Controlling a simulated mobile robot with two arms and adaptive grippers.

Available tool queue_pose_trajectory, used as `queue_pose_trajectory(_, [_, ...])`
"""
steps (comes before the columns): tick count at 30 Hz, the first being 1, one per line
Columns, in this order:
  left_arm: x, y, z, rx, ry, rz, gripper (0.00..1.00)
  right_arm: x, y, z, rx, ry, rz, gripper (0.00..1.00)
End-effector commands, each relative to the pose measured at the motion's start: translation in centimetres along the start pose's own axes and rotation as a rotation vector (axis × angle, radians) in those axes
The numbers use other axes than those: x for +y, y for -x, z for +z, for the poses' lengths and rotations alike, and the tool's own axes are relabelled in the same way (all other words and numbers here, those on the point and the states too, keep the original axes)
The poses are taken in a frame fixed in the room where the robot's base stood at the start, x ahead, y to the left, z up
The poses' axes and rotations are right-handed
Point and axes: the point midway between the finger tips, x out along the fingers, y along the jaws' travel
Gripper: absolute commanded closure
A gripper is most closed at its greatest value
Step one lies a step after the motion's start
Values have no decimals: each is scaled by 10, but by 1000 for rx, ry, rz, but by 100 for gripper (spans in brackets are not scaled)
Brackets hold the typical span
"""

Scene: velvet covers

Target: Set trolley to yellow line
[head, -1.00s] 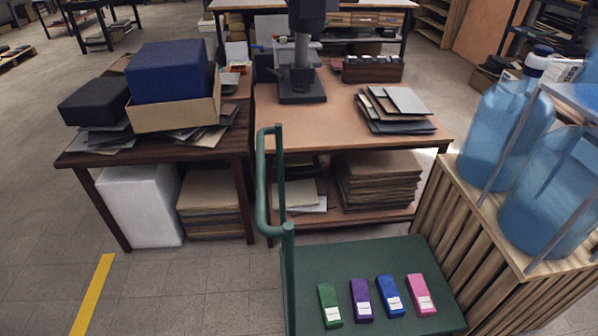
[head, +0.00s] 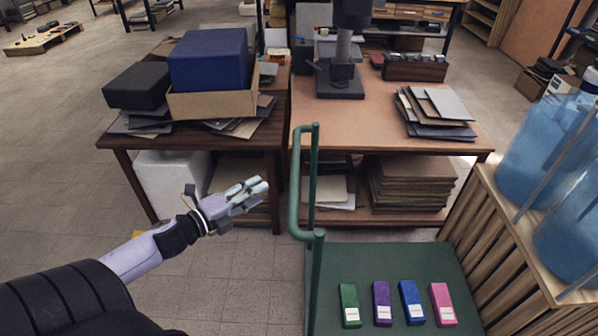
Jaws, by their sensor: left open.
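The trolley (head: 400,262) has a dark green flat deck and a green tubular push handle (head: 296,205) on its left side. Four velvet-like blocks lie in a row on the deck: green (head: 349,304), purple (head: 382,303), blue (head: 411,301) and pink (head: 442,304), each with a white label. My left gripper (head: 258,190) is open and empty, left of the handle and apart from it, fingers pointing right towards it. My right gripper is not in view.
A dark wooden table (head: 205,140) with boxes and a brown workbench (head: 375,130) stand behind the trolley. A slatted wooden crate (head: 520,240) with blue water bottles (head: 545,145) stands close on the right. Tiled floor (head: 60,200) is free on the left.

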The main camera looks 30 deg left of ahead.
Motion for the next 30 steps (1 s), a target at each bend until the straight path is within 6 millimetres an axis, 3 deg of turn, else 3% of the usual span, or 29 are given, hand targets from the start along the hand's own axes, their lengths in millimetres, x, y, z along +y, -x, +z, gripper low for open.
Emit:
queue_pose_trajectory(21, [-2,-118,2,-4,2,-1,59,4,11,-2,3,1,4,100])
queue_pose_trajectory(30, [0,-142,1,-2,3,1,59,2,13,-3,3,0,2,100])
